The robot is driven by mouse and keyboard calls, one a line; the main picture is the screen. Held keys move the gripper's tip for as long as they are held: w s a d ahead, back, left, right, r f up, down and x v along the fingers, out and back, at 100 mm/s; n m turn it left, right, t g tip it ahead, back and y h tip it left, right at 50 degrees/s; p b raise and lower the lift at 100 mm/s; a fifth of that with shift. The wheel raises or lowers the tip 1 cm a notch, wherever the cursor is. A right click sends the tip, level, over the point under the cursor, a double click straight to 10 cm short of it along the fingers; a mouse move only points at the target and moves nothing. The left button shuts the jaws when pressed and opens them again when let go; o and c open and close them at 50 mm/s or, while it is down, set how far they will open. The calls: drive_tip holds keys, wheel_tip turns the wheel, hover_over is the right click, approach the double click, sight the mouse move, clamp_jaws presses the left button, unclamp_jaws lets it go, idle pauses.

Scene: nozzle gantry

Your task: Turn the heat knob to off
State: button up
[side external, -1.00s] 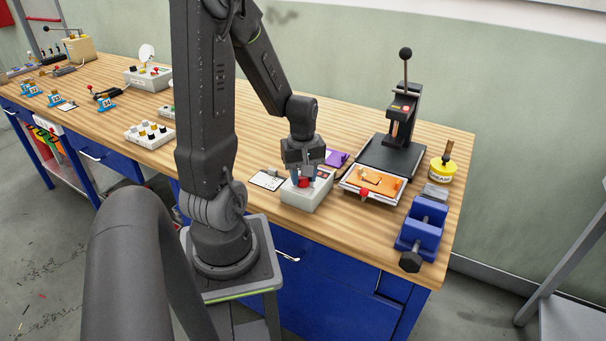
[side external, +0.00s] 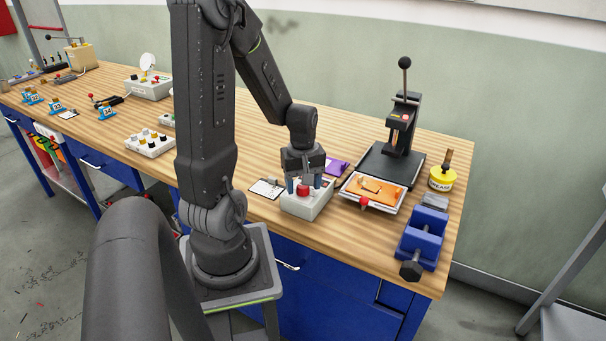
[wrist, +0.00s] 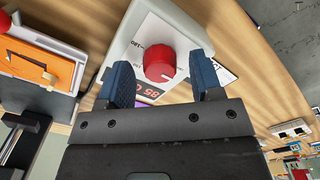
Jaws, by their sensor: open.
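The heat knob (wrist: 160,63) is a red round knob with a white pointer mark, on top of a light grey box (wrist: 188,20). In the wrist view a red digital display (wrist: 147,93) beside it is partly covered by my gripper, and it seems to read 85. In the side view the red knob (side external: 303,190) sits on the grey box (side external: 304,208) at the bench front. My gripper (side external: 305,186) points down over the box, its blue fingertips apart on either side of the knob. In the wrist view my open gripper (wrist: 162,82) shows a gap between each finger and the knob.
Right of the box is a tray with an orange piece (side external: 376,188), then a black lever press (side external: 400,130), a yellow grease pot (side external: 442,178) and a blue vise (side external: 421,235). A clipboard (side external: 266,187) lies left of the box. A switch box (side external: 150,143) stands further left.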

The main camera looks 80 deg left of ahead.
wheel_tip(320, 180, up, 14)
drive_tip(key=shift+f, duration=0.15)
idle(0.6)
drive_tip(key=d+r+m+t, duration=0.2)
drive_tip(key=d+m, duration=0.7)
drive_tip(key=d, duration=0.1)
drive_tip(key=d+r+m+t, duration=0.2)
drive_tip(key=d+m+t, duration=0.1)
drive_tip(key=d+m, duration=0.6)
drive_tip(key=shift+d+t, duration=0.3)
drive_tip(key=shift+d, duration=0.95)
drive_tip(key=shift+w+r, duration=0.1)
